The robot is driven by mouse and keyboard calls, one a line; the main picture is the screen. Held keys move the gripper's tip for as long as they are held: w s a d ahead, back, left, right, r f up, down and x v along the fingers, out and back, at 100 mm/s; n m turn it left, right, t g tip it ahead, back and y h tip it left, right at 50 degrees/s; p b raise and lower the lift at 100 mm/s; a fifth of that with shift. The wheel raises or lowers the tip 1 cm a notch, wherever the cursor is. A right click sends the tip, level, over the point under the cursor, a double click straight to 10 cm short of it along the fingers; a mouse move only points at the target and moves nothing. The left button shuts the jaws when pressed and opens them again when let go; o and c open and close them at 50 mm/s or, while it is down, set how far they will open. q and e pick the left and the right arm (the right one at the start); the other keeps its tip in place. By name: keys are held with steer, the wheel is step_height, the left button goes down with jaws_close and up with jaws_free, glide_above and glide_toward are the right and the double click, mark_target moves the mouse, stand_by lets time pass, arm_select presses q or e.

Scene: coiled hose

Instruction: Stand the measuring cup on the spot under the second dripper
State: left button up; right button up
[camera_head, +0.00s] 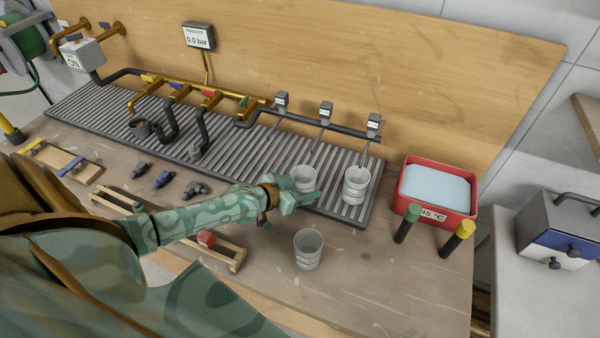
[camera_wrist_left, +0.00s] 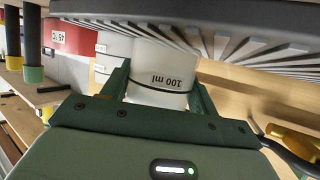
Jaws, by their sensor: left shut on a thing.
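My left gripper (camera_head: 302,197) is shut on a pale measuring cup (camera_head: 305,175) at the front part of the ribbed drip grate. The cup is upright, below the thin tube of the second dripper (camera_head: 325,108). In the left wrist view, the cup (camera_wrist_left: 158,75) sits between both fingers, its "100 ml" mark showing upside down, with the grate (camera_wrist_left: 260,45) at its base. I cannot tell whether the base touches the grate. A second cup (camera_head: 356,184) stands on the grate under the third dripper (camera_head: 373,121). A third cup (camera_head: 308,249) stands on the bench. My right gripper is out of view.
A red tub (camera_head: 437,188) of water marked 45 °C stands right of the grate, with green-topped (camera_head: 407,222) and yellow-topped (camera_head: 459,239) posts before it. Brass pipes and black hoses run along the grate's back. A wooden rack (camera_head: 225,251) lies under my left arm.

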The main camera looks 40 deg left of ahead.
mark_target(296, 176)
arm_select(q)
steer(key=shift+w+a+f+b, duration=0.1)
steer(key=shift+w+a+b, duration=0.15)
steer(key=shift+w+b, duration=0.7)
steer(key=shift+w+a+f+b, duration=0.15)
steer(key=shift+w+a+b, duration=0.15)
steer(key=shift+w+b, duration=0.6)
steer(key=shift+w+a+f+b, duration=0.1)
steer(key=shift+w+a+b, duration=0.3)
steer(key=shift+w, duration=0.85)
steer(key=shift+d+f, duration=0.1)
steer(key=shift+d, duration=0.1)
steer(key=o, duration=1)
steer(key=shift+o, duration=0.2)
steer(key=shift+s, duration=0.2)
steer(key=shift+p+v, duration=0.6)
steer(key=shift+v, duration=0.85)
steer(key=shift+p+v, duration=0.5)
steer(key=shift+v, duration=0.9)
